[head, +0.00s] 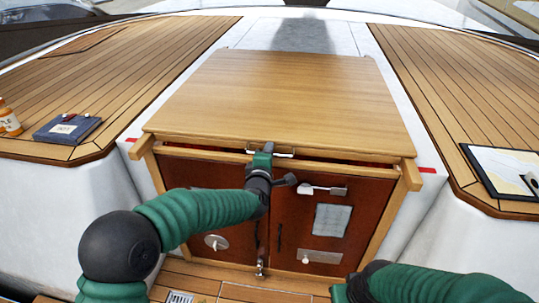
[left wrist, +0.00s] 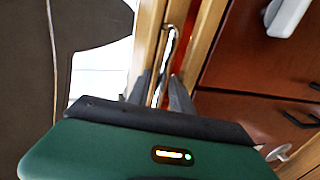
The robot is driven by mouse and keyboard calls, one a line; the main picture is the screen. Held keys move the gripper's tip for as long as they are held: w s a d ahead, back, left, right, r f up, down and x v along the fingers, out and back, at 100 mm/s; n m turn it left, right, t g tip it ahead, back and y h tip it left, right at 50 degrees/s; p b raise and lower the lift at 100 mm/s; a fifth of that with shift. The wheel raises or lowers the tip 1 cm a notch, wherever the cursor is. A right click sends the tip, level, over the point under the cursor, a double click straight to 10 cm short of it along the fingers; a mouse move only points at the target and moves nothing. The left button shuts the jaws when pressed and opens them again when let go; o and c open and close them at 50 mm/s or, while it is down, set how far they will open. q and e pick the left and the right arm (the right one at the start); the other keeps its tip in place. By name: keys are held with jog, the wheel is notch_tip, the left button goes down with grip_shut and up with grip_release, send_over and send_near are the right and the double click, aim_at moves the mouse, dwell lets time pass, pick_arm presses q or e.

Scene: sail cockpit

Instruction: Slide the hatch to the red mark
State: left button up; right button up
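The wooden hatch (head: 285,100) lies flat over the companionway, its front edge toward me. A metal handle (head: 286,153) is on that front edge; it also shows in the left wrist view (left wrist: 170,50). Red marks show beside the hatch's front corners, at left (head: 132,139) and right (head: 427,170). My left gripper (head: 268,148) is at the handle's left part. In the left wrist view its fingers (left wrist: 160,92) stand apart, one on each side of the handle, with a gap visible. My right gripper (head: 345,291) is low at the bottom edge, its fingers hidden.
Below the hatch are reddish-brown doors (head: 335,215) with a white latch (head: 323,190). A blue book (head: 67,127) and an orange bottle (head: 9,120) are on the left deck. A chart (head: 508,170) lies on the right deck. The surface behind the hatch is clear.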

pick_arm(q)
jog(key=shift+s+d+f, duration=0.1)
jog(key=shift+f, duration=0.05)
jog(key=shift+s+d, duration=0.1)
jog(key=shift+s, duration=0.1)
jog(key=b+v, duration=0.6)
jog(key=v, duration=1)
jog(key=shift+a+b, duration=0.25)
jog(key=shift+b, duration=0.05)
jog(key=shift+d, duration=0.1)
